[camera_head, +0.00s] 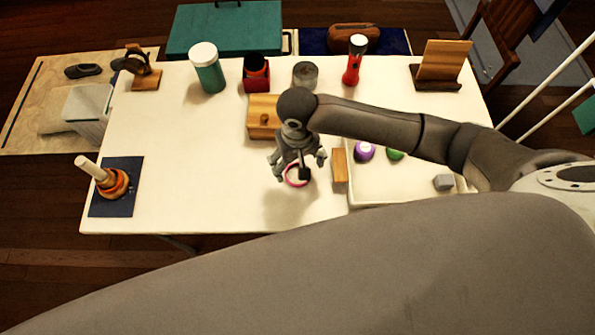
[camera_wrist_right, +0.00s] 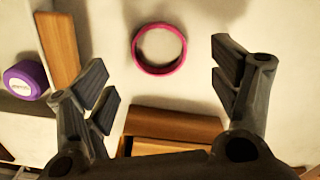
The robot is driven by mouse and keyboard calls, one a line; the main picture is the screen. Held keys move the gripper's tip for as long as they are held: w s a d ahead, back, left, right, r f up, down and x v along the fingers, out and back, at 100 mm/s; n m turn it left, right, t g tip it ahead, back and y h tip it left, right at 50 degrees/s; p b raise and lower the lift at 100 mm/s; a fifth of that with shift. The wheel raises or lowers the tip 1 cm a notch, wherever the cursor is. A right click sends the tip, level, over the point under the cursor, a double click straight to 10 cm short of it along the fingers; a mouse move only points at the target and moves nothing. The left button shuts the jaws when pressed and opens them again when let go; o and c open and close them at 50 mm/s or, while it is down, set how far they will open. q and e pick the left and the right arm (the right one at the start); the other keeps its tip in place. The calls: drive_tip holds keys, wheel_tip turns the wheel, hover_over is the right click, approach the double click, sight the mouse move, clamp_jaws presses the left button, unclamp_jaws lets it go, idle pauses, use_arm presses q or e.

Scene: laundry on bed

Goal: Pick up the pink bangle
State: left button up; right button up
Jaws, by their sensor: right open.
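The pink bangle (camera_head: 297,183) lies flat on the white table (camera_head: 180,190), near the middle of its front part. It also shows as a full ring in the right wrist view (camera_wrist_right: 159,49), on bare table. My right gripper (camera_head: 299,165) is open and empty above the bangle, partly hiding it in the head view. In the right wrist view my right gripper (camera_wrist_right: 165,82) has its fingers spread wide, with the bangle ahead between and slightly beyond the tips. My left gripper is not in view.
A wooden block (camera_head: 340,170) stands close right of the bangle, beside a white tray (camera_head: 400,201) with a purple round item (camera_head: 364,151). A wooden box (camera_head: 262,117) sits behind the gripper. The table left of the bangle is clear.

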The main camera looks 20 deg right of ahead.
drive_tip(key=shift+w+f, duration=0.15)
drive_tip(key=shift+f, duration=0.2)
wheel_tip(320, 180, down, 4)
drive_tip(key=shift+d+f+p, duration=0.1)
drive_tip(key=shift+p, duration=0.25)
drive_tip(key=shift+f, duration=0.3)
drive_tip(key=shift+c, duration=1.6)
drive_tip(key=c, duration=0.5)
drive_tip(key=shift+c, duration=0.5)
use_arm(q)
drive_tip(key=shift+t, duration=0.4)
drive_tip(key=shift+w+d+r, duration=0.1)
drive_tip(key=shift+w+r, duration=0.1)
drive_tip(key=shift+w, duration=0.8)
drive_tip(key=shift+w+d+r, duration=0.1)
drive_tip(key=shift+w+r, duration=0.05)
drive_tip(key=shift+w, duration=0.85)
use_arm(e)
drive_tip(key=shift+r, duration=0.1)
